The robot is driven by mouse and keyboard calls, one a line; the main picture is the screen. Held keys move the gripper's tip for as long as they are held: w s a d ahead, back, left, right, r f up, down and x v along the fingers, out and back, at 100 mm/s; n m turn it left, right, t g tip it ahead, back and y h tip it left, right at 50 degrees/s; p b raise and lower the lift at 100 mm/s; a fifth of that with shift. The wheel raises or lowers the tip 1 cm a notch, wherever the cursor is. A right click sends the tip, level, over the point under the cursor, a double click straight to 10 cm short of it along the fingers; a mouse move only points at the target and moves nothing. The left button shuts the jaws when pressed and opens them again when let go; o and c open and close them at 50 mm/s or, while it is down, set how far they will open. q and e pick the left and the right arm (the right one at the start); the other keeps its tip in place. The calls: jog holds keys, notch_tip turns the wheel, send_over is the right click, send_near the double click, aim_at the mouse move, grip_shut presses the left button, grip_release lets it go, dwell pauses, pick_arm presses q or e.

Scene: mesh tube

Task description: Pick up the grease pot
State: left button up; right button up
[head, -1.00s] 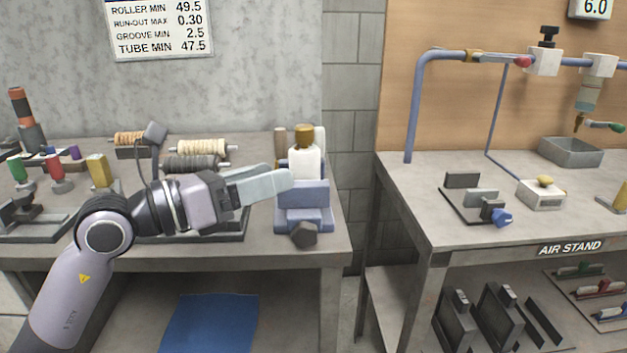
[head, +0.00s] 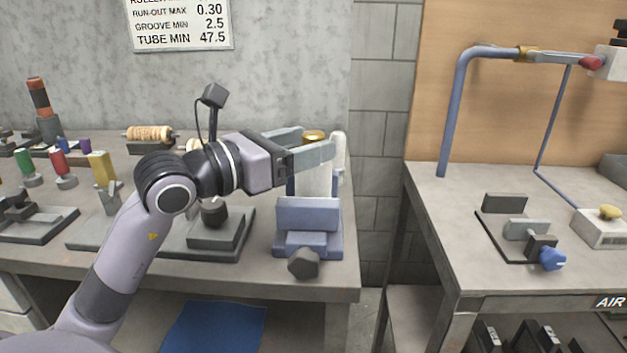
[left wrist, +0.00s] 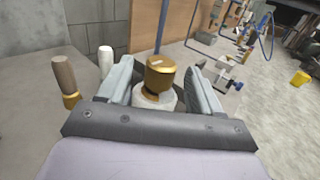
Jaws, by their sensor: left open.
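The grease pot, which I take to be the white pot with a brass cap (head: 314,183), stands upright on the left bench behind a blue vise-like block. My left gripper (head: 316,141) is open, its fingers level with the pot's upper part, and the near finger hides some of it. In the left wrist view the pot's brass cap (left wrist: 160,73) and white shoulder lie between the two spread fingers (left wrist: 160,66), with a gap showing on each side. My right gripper is out of view.
The blue block (head: 308,214) stands just in front of the pot. A brown-handled tool (left wrist: 65,78) and a white-handled one (left wrist: 106,60) stand close beside it. Rollers and coloured-handled tools fill the bench to the left. The air stand bench (head: 480,255) is at the right, across a gap.

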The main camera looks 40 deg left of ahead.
aim_at(323, 138)
pick_arm(q)
jog(key=shift+p+x, duration=0.3)
jog(key=shift+x, duration=1.65)
jog(key=shift+r, duration=0.1)
grip_shut()
